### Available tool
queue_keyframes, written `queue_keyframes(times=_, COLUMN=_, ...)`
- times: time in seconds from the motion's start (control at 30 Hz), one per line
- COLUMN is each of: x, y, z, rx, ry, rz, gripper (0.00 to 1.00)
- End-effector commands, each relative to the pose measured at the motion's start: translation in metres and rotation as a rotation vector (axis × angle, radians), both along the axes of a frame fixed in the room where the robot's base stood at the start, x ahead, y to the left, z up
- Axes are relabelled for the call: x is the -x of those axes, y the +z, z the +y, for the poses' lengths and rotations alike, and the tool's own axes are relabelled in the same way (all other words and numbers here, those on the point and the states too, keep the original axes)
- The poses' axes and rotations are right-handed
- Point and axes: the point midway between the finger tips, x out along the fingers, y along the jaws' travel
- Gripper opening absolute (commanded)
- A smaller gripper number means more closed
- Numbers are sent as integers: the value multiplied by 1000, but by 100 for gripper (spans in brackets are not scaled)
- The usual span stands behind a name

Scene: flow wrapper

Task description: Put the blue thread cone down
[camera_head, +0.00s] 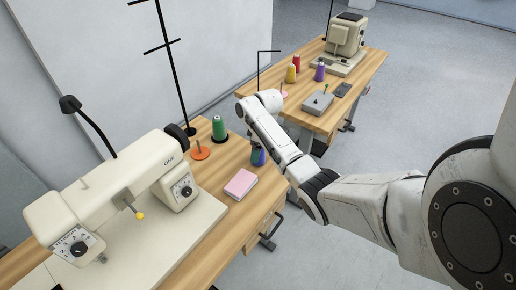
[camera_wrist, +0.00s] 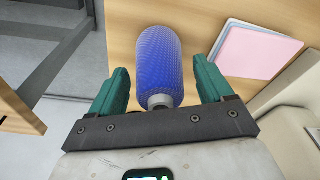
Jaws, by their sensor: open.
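The blue thread cone (camera_wrist: 158,50) is between the two green fingers of my gripper (camera_wrist: 160,74) in the wrist view. The fingers are spread, with a visible gap on each side of the cone. Its pale tip points toward the gripper's base. In the head view the blue cone (camera_head: 258,156) shows at the right edge of the near wooden table (camera_head: 214,170), partly covered by my arm. My gripper is hidden behind the arm there. Contact between the cone's base and the table cannot be made out.
A pink pad (camera_head: 241,184) lies just left of the cone. A cream sewing machine (camera_head: 120,190) fills the left. A second table (camera_head: 350,85) with several cones stands farther back.

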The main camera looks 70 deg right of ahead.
Motion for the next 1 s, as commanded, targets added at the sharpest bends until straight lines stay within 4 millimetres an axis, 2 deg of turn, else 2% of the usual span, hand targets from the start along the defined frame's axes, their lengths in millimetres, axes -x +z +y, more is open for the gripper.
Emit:
queue_keyframes(times=0.17, x=0, y=12, z=-1, rx=3, ry=1, rz=-3, gripper=80)
queue_keyframes(times=0.5, x=10, y=77, z=-2, rx=2, ry=1, rz=-4, gripper=80)
queue_keyframes(times=0.7, x=14, y=108, z=-3, rx=2, ry=1, rz=-2, gripper=80)
queue_keyframes(times=0.83, x=16, y=118, z=-3, rx=1, ry=0, rz=-1, gripper=80)
queue_keyframes(times=1.0, x=17, y=121, z=-2, rx=-1, ry=0, rz=0, gripper=80)
